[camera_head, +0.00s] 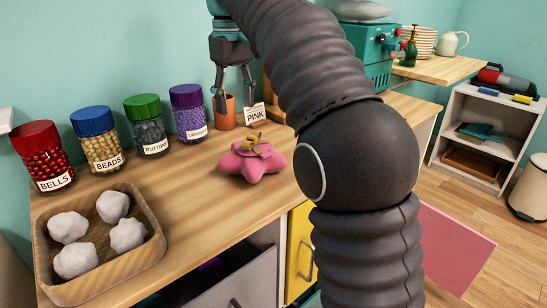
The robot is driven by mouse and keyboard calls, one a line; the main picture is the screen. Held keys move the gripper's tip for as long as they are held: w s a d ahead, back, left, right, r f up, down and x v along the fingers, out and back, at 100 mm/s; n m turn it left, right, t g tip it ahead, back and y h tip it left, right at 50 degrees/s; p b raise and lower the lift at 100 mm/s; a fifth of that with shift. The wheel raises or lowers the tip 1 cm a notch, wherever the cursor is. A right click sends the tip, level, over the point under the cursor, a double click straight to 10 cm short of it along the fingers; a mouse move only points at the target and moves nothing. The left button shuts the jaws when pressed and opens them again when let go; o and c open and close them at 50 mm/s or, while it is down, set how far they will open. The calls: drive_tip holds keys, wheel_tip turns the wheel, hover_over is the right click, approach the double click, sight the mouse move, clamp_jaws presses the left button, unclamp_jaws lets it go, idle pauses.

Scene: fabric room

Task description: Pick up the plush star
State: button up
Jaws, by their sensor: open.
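The plush star (252,164) is pink with a yellowish piece on top. It rests on the wooden counter, right of the middle of its bare surface. My gripper (234,105) hangs fingers down behind and above the star, near the orange cup and the PINK card. Its fingers are spread and nothing shows between them except the background. It looks apart from the star. My dark arm covers much of the view to the right of the star.
A row of jars (151,125) labelled bells, beads, buttons and a partly legible one stands along the wall. An orange cup (226,113) and a PINK card (257,114) stand behind the star. A wooden tray (154,252) holds several white lumps at front left. Bare counter (190,190) lies between.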

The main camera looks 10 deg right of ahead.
sight(239, 147)
drive_tip(key=shift+f, duration=2.8)
drive_tip(key=shift+s+f+b, duration=0.15)
drive_tip(key=shift+f+b, duration=0.35)
drive_tip(key=shift+f, duration=0.85)
drive_tip(key=shift+s+f+b, duration=0.15)
drive_tip(key=shift+f+b, duration=0.35)
drive_tip(key=shift+f, duration=0.85)
drive_tip(key=c, duration=0.9)
